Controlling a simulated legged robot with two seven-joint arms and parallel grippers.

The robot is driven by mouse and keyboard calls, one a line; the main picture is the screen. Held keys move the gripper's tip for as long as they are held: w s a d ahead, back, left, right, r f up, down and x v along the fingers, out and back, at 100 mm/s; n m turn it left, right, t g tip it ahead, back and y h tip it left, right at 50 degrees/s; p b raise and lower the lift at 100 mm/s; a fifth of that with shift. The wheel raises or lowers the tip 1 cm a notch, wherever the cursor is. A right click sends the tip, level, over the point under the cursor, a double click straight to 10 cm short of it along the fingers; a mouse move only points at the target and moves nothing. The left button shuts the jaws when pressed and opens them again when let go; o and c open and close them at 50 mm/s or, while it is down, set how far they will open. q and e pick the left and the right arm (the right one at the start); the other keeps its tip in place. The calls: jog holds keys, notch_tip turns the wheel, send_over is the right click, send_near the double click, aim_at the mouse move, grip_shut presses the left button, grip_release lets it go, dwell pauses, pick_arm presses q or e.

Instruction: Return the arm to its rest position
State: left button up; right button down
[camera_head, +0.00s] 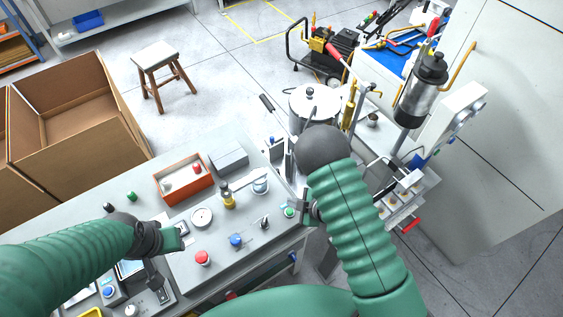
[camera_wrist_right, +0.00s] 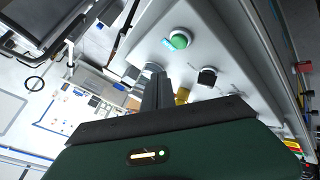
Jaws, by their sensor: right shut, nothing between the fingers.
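My right arm comes in from the bottom right, its green sleeve ending in a dark rounded joint. My right gripper (camera_head: 306,211) shows partly as dark parts beside the sleeve, at the right edge of the control panel (camera_head: 218,255). In the right wrist view the right gripper (camera_wrist_right: 157,90) is shut with nothing in it. A green button (camera_head: 289,212) is close to its left; it also shows in the wrist view (camera_wrist_right: 180,40), apart from the fingers. My left gripper (camera_head: 178,234) is low over the panel's left part; its fingers are too small to read.
The panel bears a red button (camera_head: 202,257), a blue knob (camera_head: 236,241) and a gauge (camera_head: 202,216). An orange tray (camera_head: 183,181) stands behind. A metal pot (camera_head: 316,103) and machine parts are beyond my right arm. A cardboard box (camera_head: 75,115) and stool (camera_head: 157,58) stand on the floor.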

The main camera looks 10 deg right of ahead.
jog(key=d+r+m+g+h+b, duration=0.1)
jog(key=d+r+m+h+b, duration=0.4)
jog(key=m, duration=0.3)
jog(key=s+r+m+g+b, duration=0.1)
jog(key=s+r+m+g, duration=0.1)
jog(key=s, duration=0.5)
jog(key=s+r+m+g+b, duration=0.2)
jog(key=s+r+m, duration=0.2)
jog(key=s, duration=0.3)
jog(key=shift+a+m, duration=0.25)
jog(key=shift+m, duration=0.45)
